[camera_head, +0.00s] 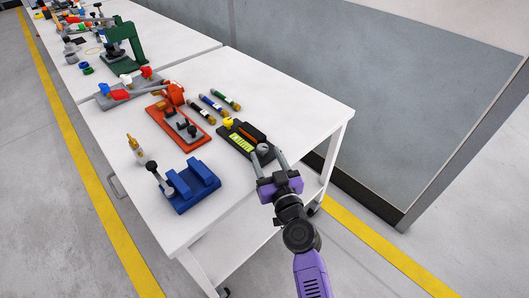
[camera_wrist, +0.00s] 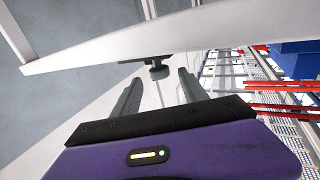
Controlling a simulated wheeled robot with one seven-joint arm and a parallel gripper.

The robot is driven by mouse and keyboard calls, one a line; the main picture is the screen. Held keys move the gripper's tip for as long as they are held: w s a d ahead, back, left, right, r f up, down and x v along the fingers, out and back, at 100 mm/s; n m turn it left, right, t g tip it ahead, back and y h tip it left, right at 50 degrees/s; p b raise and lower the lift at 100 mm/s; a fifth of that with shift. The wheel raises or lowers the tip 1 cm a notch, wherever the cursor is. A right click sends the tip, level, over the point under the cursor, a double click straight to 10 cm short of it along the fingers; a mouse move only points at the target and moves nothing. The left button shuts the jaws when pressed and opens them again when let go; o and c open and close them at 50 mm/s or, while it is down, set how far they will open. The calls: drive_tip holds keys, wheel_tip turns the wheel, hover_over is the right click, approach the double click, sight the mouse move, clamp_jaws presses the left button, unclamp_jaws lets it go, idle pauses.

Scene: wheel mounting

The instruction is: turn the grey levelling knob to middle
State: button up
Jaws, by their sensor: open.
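The grey levelling knob (camera_head: 263,148) sits at the near right end of a black levelling device (camera_head: 238,147). In the wrist view the knob (camera_wrist: 159,71) appears as a short dark grey cylinder below the device's dark body (camera_wrist: 140,60). My gripper (camera_head: 267,156) is open, with its two fingers pointing at the knob. In the wrist view my gripper's fingertips (camera_wrist: 160,77) stand on either side of the knob, with a gap on both sides. I cannot tell how far the knob is turned.
A blue block fixture (camera_head: 194,186), a red-orange fixture (camera_head: 181,128) and several coloured pens or tubes (camera_head: 213,104) lie nearby on the white table (camera_head: 300,108). The table's right part is clear.

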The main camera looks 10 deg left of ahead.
sight(262, 151)
drive_tip(key=shift+x, duration=1.35)
clamp_jaws()
